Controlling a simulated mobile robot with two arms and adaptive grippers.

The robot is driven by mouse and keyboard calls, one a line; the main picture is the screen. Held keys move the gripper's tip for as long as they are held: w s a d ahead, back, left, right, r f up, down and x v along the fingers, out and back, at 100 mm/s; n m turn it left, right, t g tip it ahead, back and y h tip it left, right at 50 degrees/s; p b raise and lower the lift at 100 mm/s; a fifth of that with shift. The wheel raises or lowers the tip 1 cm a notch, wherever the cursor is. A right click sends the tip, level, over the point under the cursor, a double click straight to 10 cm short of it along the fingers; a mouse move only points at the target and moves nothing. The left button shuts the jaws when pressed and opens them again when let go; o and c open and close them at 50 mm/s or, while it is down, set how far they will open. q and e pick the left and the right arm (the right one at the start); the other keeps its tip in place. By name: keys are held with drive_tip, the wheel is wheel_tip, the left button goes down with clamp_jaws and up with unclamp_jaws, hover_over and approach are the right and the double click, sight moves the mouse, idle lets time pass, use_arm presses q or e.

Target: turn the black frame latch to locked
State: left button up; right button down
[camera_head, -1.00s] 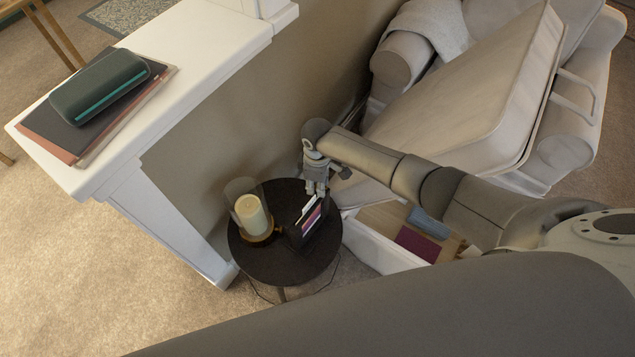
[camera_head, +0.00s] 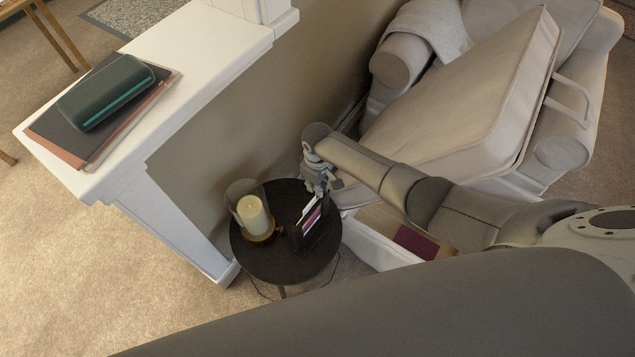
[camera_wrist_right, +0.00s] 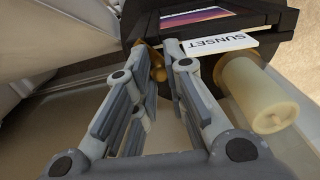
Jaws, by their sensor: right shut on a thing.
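The black frame (camera_head: 300,236) stands on a small round dark table and holds a sunset picture. In the right wrist view the frame (camera_wrist_right: 143,25) fills the top, with a white "SUNSET" card (camera_wrist_right: 222,44) at its edge. A small brass-coloured latch (camera_wrist_right: 156,70) shows between my right gripper's fingers. My right gripper (camera_head: 322,182) is at the frame's top far edge; in its wrist view the fingers (camera_wrist_right: 158,52) are closed in around the latch. The latch's exact angle is partly hidden by the fingers. My left gripper is out of view.
A candle in a glass cover (camera_head: 252,214) stands close beside the frame on the round table (camera_head: 285,266). A white ledge (camera_head: 200,75) with a green case (camera_head: 105,92) is at the left.

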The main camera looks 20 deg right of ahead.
drive_tip(key=c, duration=1.7)
unclamp_jaws()
